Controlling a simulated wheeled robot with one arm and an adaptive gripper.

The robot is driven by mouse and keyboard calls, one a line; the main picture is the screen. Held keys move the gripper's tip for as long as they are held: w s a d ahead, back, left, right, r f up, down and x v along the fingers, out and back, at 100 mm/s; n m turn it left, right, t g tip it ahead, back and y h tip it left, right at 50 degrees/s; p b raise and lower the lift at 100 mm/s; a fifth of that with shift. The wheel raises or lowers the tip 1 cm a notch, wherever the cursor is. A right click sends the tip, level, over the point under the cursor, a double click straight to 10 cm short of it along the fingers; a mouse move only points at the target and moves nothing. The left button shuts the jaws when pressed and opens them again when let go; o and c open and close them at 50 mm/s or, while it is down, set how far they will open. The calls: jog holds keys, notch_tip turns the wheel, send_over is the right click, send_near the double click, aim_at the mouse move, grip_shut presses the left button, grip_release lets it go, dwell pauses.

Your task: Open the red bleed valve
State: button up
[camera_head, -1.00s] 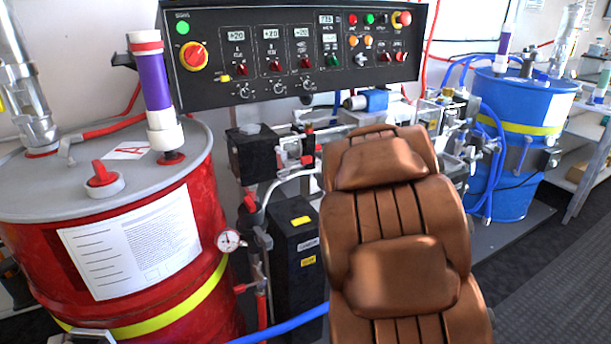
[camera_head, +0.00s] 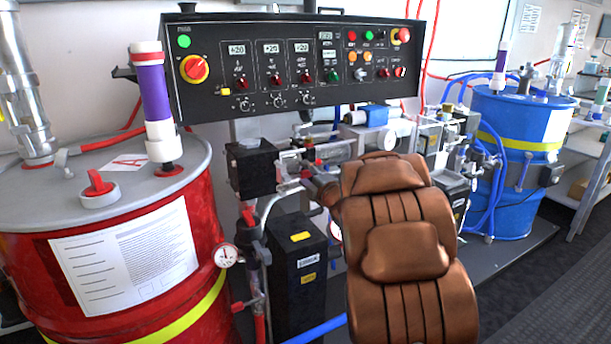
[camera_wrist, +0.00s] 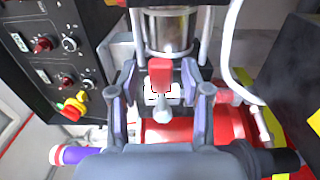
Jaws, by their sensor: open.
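The red valve handle (camera_wrist: 160,74) shows near the middle of the wrist view, above a silver rounded stem end (camera_wrist: 163,113). A clear cylinder with metal ends (camera_wrist: 168,32) is just beyond it. My gripper (camera_wrist: 165,88) is open, with one finger left of the red handle and the other right of it. I see gaps on both sides, and nothing is held. In the head view, brown padded arm covers hide most of the gripper and the valve area.
A black control panel (camera_head: 290,62) hangs above the pump equipment. A red drum (camera_head: 190,225) stands left and a blue drum (camera_head: 515,190) right. A black box (camera_head: 297,270) stands below the valve area. A pressure gauge (camera_head: 226,255) is beside the red drum. Open floor lies at the lower right.

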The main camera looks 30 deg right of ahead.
jog(key=shift+w+f, duration=0.1)
jog(key=shift+w, duration=0.3)
grip_shut()
dwell(0.5)
